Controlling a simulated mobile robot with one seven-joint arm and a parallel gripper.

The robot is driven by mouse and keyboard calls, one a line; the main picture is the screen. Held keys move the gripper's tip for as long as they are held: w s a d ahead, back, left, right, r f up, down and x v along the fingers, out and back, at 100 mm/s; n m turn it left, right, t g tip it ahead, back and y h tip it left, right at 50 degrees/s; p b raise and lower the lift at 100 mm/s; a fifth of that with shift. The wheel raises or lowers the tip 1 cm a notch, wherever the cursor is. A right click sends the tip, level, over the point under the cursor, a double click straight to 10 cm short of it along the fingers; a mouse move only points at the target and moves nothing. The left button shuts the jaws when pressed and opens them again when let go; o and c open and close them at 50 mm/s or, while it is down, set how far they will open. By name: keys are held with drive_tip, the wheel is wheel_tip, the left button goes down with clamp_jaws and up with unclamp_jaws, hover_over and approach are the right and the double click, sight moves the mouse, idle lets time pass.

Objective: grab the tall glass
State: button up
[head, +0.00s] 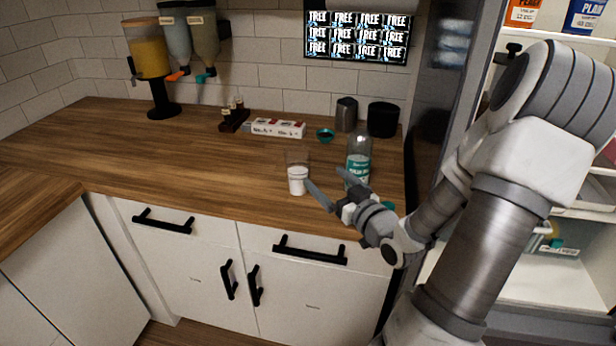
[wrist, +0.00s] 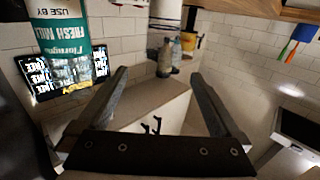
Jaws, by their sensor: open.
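The tall glass (head: 297,178) stands upright on the wooden counter near its front edge. It is clear, with white contents in its lower part. My gripper (head: 324,176) is just right of the glass, low over the counter, with its fingers spread and nothing held. In the head view, the left finger's tip appears close beside the glass; I cannot tell whether they touch. In the wrist view, the spread fingers (wrist: 160,75) are empty. A white cylinder at the top edge there is cut off, and I cannot tell whether it is the glass.
A clear bottle with a teal label (head: 358,168) stands behind my gripper; its label fills the upper left of the wrist view (wrist: 62,30). The counter left of the glass is clear.

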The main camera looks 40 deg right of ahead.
approach(292, 148)
drive_tip(key=w, duration=0.4)
drive_tip(key=shift+w+d+f, duration=0.15)
drive_tip(key=shift+w+d, duration=0.05)
drive_tip(key=shift+w, duration=2.9)
drive_tip(key=shift+r, duration=0.2)
clamp_jaws()
